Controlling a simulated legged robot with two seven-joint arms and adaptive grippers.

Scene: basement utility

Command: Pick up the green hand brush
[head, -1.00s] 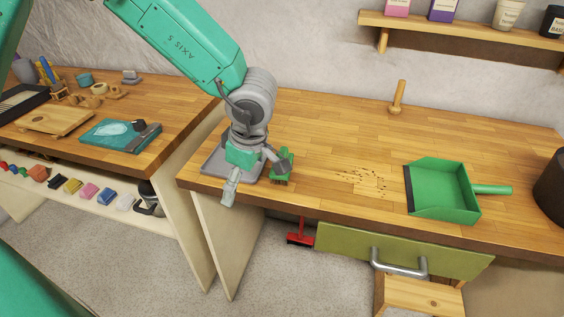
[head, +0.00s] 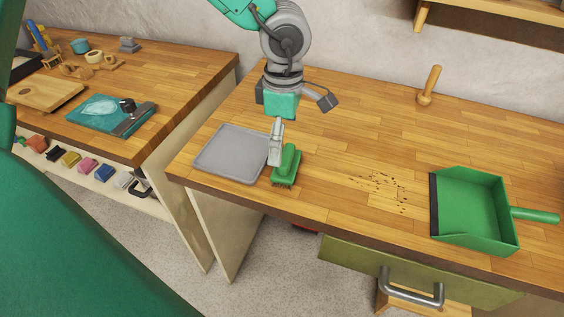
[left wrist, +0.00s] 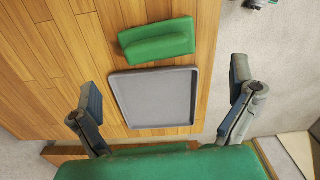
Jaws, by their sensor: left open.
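The green hand brush (head: 288,164) lies on the wooden workbench, beside the right edge of a flat grey tray (head: 228,152). In the left wrist view the brush (left wrist: 157,41) lies just beyond the tray (left wrist: 153,98), with its long ridge facing up. My left gripper (head: 301,122) is open and empty above the bench near the brush. In the head view one finger hangs in front of the tray's edge and the brush's left side. In the left wrist view the spread fingers frame the tray, and the brush lies farther up. My right gripper is not in view.
A green dustpan (head: 474,210) sits at the right of the bench, with dark crumbs (head: 386,190) to its left. A left bench (head: 180,75) holds small tools. The bench between brush and crumbs is clear.

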